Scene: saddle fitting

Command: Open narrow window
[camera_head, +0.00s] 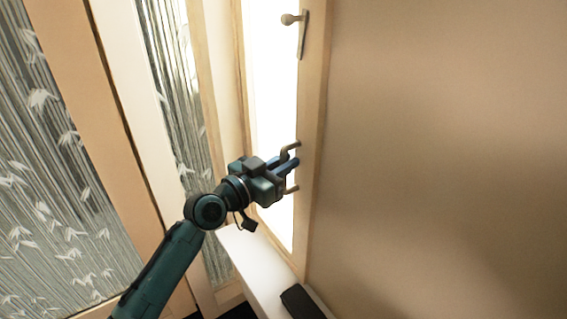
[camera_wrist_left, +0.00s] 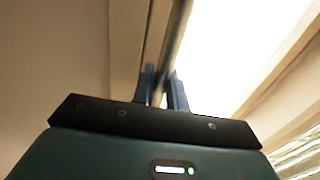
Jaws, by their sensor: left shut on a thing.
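The narrow window is a tall, bright, overexposed pane (camera_head: 270,100) in a light wooden frame (camera_head: 313,100). A metal pull handle (camera_head: 291,148) sits low on its right stile; a knobbed lever latch (camera_head: 303,35) sits higher up. My left gripper (camera_head: 288,165) comes in from the left and is shut on the pull handle, partly hiding its middle. In the left wrist view the grey handle bar (camera_wrist_left: 175,40) runs between the two blue fingers of my left gripper (camera_wrist_left: 163,90). I cannot tell whether the window stands slightly ajar. My right gripper is out of view.
A plain beige wall (camera_head: 440,150) fills the right side. A pale sill (camera_head: 255,265) runs below the window, with a dark object (camera_head: 303,302) near its front end. Wood-framed panels with a white leaf pattern (camera_head: 50,190) stand at the left.

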